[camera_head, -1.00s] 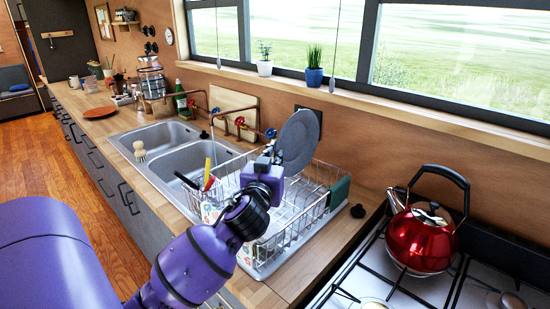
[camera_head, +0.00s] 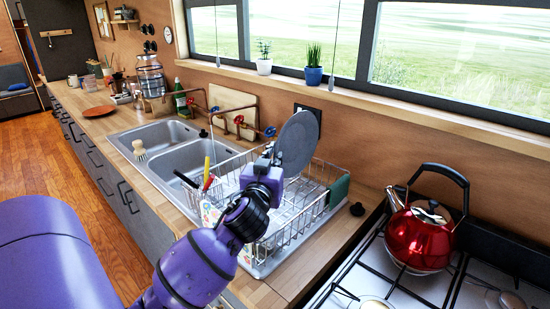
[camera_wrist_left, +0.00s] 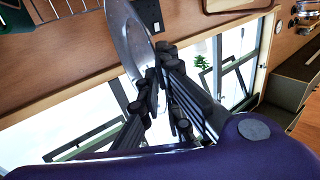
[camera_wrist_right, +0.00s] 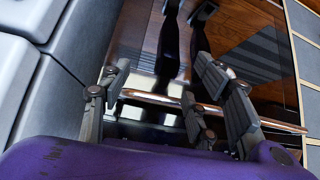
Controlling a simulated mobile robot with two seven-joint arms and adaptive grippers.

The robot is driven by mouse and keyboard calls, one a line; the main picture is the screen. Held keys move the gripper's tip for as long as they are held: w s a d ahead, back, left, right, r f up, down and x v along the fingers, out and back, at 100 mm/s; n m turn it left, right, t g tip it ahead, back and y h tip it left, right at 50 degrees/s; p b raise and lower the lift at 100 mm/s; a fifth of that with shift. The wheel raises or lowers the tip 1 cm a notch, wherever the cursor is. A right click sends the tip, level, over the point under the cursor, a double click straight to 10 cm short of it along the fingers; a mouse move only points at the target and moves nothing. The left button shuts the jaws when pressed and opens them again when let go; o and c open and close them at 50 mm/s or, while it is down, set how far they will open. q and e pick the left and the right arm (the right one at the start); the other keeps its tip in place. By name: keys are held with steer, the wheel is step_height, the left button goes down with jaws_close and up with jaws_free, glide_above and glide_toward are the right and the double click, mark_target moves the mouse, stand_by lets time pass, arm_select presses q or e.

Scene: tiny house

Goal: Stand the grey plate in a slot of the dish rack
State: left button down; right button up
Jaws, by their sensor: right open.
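The grey plate (camera_head: 297,143) is held upright above the back of the dish rack, tilted a little. My left gripper (camera_head: 267,160) is shut on its near edge; the plate also shows between the fingers in the left wrist view (camera_wrist_left: 130,38). The white wire dish rack (camera_head: 290,234) stands on the counter below, and my left arm hides part of it. Whether the plate's lower edge touches the rack's wires, I cannot tell. My right gripper (camera_wrist_right: 165,95) is open and empty in the right wrist view, in front of a dark glossy panel with a metal bar.
A double sink (camera_head: 165,135) lies left of the rack. A red kettle (camera_head: 420,235) stands on the stove to the right. Utensils (camera_head: 207,172) stand in the rack's left part, and a green item (camera_head: 339,190) is at its right end. Copper taps (camera_head: 240,122) are behind.

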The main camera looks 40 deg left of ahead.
arm_select(q)
steer(key=shift+f+b, duration=1.2)
steer(key=shift+f, duration=1.25)
arm_select(e)
steer(key=shift+g, duration=0.4)
steer(key=shift+s+f, duration=0.65)
steer(key=shift+f, duration=0.3)
steer(key=shift+s+f, duration=0.65)
steer(key=shift+f, duration=0.25)
arm_select(q)
steer(key=shift+f, duration=0.2)
arm_select(e)
steer(key=shift+s+f, duration=0.15)
